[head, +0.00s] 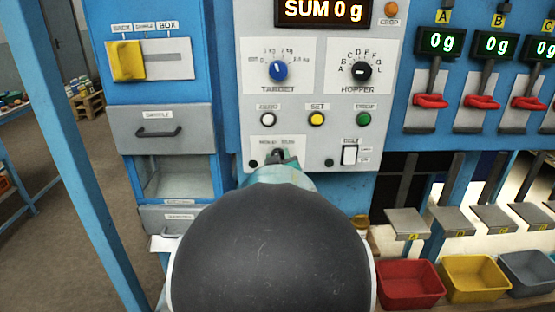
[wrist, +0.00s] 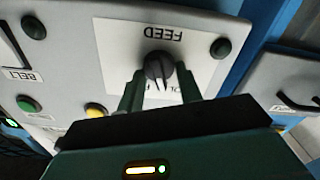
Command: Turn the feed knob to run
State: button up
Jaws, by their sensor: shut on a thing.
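The feed knob (wrist: 158,66) is a dark round knob on a white plate marked FEED, which appears upside down in the wrist view. My gripper (wrist: 160,88) has one finger on each side of the knob and is shut on it. The fingers partly cover the plate's position labels, so I cannot tell which position the knob points to. In the head view the feed knob (head: 277,153) shows only as a small dark shape on the lower panel. My gripper (head: 286,160) is against it there, mostly hidden behind my arm.
The blue target knob (head: 278,71) and black hopper knob (head: 361,71) sit above. White, yellow (head: 316,119) and green (head: 363,119) buttons lie between. A belt switch (head: 349,154) is close on the right. A sample drawer (head: 160,130) is at left; coloured bins (head: 410,290) stand lower right.

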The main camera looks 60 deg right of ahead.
jog(key=m, duration=0.5)
jog(key=shift+d, duration=0.1)
jog(key=shift+s+m, duration=0.15)
jog(key=shift+m, duration=2.35)
jog(key=shift+d, duration=0.1)
jog(key=o, duration=1)
jog(key=shift+d, duration=0.1)
jog(key=shift+s+a, duration=0.1)
jog(key=shift+a, duration=0.15)
